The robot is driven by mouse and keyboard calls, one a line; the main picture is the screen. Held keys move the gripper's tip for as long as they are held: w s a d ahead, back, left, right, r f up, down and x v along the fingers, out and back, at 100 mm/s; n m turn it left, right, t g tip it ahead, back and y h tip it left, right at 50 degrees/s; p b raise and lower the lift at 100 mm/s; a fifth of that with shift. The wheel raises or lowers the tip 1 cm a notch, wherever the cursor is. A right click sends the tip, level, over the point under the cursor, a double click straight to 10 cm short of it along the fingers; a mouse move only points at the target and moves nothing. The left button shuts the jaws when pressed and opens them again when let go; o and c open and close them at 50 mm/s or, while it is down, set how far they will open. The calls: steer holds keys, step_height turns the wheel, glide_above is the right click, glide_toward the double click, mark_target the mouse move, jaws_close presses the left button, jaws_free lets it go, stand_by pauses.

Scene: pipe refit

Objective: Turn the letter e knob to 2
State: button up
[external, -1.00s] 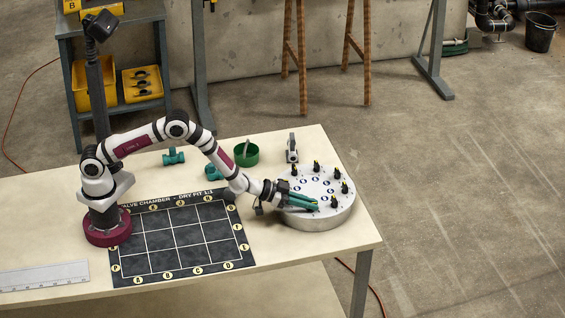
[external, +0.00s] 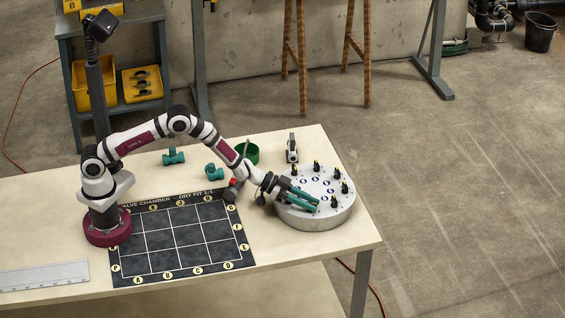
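The round white-topped drum (external: 318,219) stands at the right end of the table. Several small black knobs with yellow marks ring its top, such as one at the back (external: 316,166) and one at the right (external: 344,188). Blue-ringed round marks sit inside the ring. The letters are too small to read, so I cannot tell which knob is e or where it points. My gripper (external: 316,207) reaches over the drum's front-left part, its two teal fingers apart and slanting down to the right. The fingers hide part of the top, and any knob between them is not clear.
A dark grid mat (external: 185,240) lies left of the drum. Teal pipe fittings (external: 173,156), a green cup (external: 246,153) and a grey-black device (external: 292,149) stand behind. A red-and-dark item (external: 233,189) lies near the mat's corner. A ruler (external: 45,276) lies front left.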

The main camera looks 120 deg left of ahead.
steer(key=shift+o, duration=0.8)
steer(key=v, duration=1.5)
steer(key=shift+s+r, duration=0.25)
steer(key=shift+s, duration=0.05)
steer(key=s+d+r+m+g, duration=0.2)
steer(key=s+d+r+g, duration=0.1)
steer(key=d, duration=0.4)
steer(key=s+d+r+m+g, duration=0.2)
steer(key=d+r+g, duration=0.1)
steer(key=d, duration=0.4)
steer(key=s+d+r+m+g, duration=0.1)
steer(key=s+d+g, duration=0.1)
steer(key=s+d, duration=0.2)
steer(key=s+d+m+g+h, duration=0.1)
steer(key=s+d, duration=0.4)
steer(key=s, duration=0.6)
steer(key=s+d+r+m+g, duration=0.1)
steer(key=s+d+g, duration=0.3)
steer(key=s, duration=0.4)
steer(key=shift+s+d+r+m+h, duration=0.15)
steer(key=shift+d+r+m+h, duration=0.2)
steer(key=shift+d+m, duration=0.4)
